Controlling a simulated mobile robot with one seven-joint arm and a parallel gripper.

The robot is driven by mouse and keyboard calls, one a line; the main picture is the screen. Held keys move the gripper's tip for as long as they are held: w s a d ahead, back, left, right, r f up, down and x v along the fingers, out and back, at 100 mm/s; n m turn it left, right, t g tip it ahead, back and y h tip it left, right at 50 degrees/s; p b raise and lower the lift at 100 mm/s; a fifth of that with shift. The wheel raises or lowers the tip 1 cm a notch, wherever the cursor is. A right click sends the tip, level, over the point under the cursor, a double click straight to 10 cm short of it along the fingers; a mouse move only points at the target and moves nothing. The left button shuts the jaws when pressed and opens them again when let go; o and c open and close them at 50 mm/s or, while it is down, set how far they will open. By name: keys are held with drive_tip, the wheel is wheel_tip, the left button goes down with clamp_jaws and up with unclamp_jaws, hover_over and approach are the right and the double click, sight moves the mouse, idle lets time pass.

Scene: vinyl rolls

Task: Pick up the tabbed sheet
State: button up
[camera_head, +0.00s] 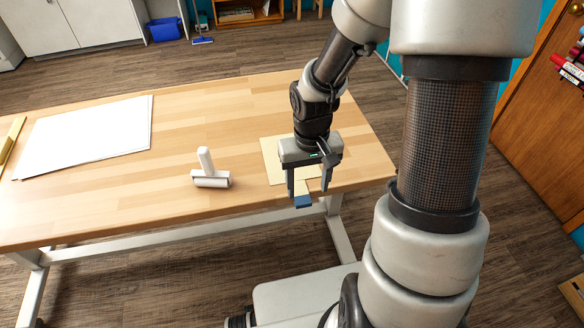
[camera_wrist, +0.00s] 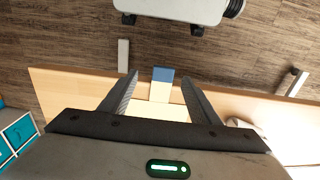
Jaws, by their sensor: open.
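The tabbed sheet (camera_head: 271,165) is pale yellow and lies flat near the right end of the table's front edge. Its narrow strip ends in a blue tab (camera_head: 303,202) that sticks out past the edge. My gripper (camera_head: 308,192) is above the sheet, partly hiding it, with its fingers pointing down. The jaws are open and empty. In the wrist view, the sheet (camera_wrist: 158,108) shows between the fingers, and the blue tab (camera_wrist: 163,74) appears between the fingertips (camera_wrist: 160,79). I cannot tell the height gap between fingertips and tab.
The wooden table (camera_head: 200,112) also holds a white T-shaped roller (camera_head: 210,180) left of the sheet. A stack of white paper (camera_head: 88,135) and a yellow strip (camera_head: 11,140) lie at the far left. The wood between roller and sheet is bare.

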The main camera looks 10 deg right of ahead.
sight(303, 201)
drive_tip(key=f, duration=0.2)
drive_tip(key=f+b, duration=0.1)
drive_tip(key=a+f, duration=0.1)
drive_tip(key=f, duration=0.1)
drive_tip(key=shift+w+f+b, duration=0.35)
drive_tip(key=shift+w+b, duration=0.05)
drive_tip(key=shift+d, duration=0.1)
drive_tip(key=c, duration=1.1)
wheel_tip(303, 201, up, 10)
drive_tip(key=p, duration=0.3)
drive_tip(key=shift+r, duration=0.1)
drive_tip(key=shift+c, duration=0.2)
drive_tip(key=o, duration=0.4)
clamp_jaws()
